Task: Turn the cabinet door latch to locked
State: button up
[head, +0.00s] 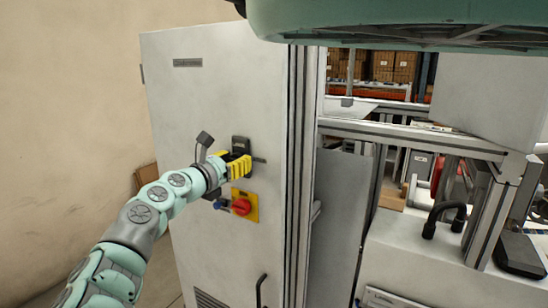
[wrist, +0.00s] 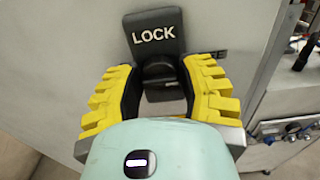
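The cabinet door (head: 215,75) is a tall light-grey panel, upright in the head view. The dark latch (head: 241,145) sits at mid-height near its right edge. In the wrist view its black plate reads "LOCK" (wrist: 155,35), with a dark knob (wrist: 160,72) below. My gripper (head: 238,162) has its yellow, dark-padded fingers on either side of the knob in the wrist view (wrist: 160,80). A gap shows between the pads below the knob. Whether the pads press on the knob cannot be told. The fingers partly hide the latch in the head view.
A red rotary switch on a yellow plate (head: 244,205) is just below my gripper. A black door handle (head: 261,291) is lower down. Right of the door are metal frame posts (head: 301,150) and a grey machine with a bench (head: 440,260). A beige wall (head: 70,120) stands left.

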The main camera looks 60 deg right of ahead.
grip_shut()
jog(key=shift+n, duration=0.3)
jog(key=n+p, duration=0.3)
jog(key=shift+r, duration=0.15)
jog(key=n+p, duration=0.4)
jog(key=n, duration=0.1)
jog(key=shift+n, duration=0.4)
jog(key=n+p, duration=0.4)
jog(key=n, duration=0.2)
jog(key=shift+n+p, duration=1.15)
jog(key=shift+n, duration=0.15)
